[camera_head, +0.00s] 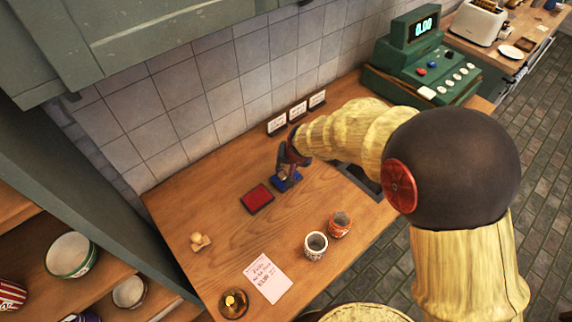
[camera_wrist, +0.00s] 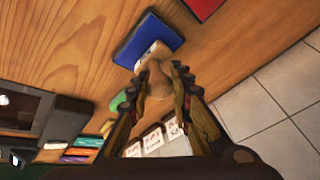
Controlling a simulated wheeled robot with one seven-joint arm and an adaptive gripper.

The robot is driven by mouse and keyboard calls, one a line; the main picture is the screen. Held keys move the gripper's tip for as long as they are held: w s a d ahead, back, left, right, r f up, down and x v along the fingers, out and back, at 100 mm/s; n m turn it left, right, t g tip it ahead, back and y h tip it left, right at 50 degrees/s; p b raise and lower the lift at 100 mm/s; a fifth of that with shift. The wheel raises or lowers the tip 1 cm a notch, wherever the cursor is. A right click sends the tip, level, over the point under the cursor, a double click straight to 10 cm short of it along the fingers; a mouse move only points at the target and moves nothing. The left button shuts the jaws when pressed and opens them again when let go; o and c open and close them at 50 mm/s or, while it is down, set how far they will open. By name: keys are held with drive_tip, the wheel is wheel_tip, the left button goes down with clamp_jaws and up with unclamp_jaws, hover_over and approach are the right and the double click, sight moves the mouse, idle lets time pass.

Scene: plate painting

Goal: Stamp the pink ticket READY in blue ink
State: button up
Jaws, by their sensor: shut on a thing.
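The pink ticket (camera_head: 268,278) lies flat near the table's front edge, with handwriting on it. My gripper (camera_head: 290,158) is far from it, at the blue ink pad (camera_head: 294,182) by the back of the table. In the wrist view, my gripper (camera_wrist: 161,88) is shut on a wooden-handled stamp (camera_wrist: 155,78). The stamp's pale base is at the near edge of the blue pad (camera_wrist: 142,36); I cannot tell if it touches. The stamp's wording is not readable. The red ink pad (camera_head: 257,198) lies left of the blue one and also shows in the wrist view (camera_wrist: 203,6).
Small white cards (camera_head: 298,112) stand along the tiled wall. A small wooden object (camera_head: 200,242) lies at the left. Two patterned cups (camera_head: 316,246) (camera_head: 340,224) stand right of the ticket, and a round amber dish (camera_head: 233,304) left of it. A green register (camera_head: 415,60) stands at the back right.

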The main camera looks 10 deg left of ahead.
drive_tip(key=shift+f+b, duration=0.35)
drive_tip(key=shift+f, duration=0.2)
idle(0.9)
drive_tip(key=shift+r, duration=0.1)
drive_tip(key=shift+r+p, duration=2.25)
drive_tip(key=shift+r, duration=1.15)
drive_tip(key=shift+r, duration=0.1)
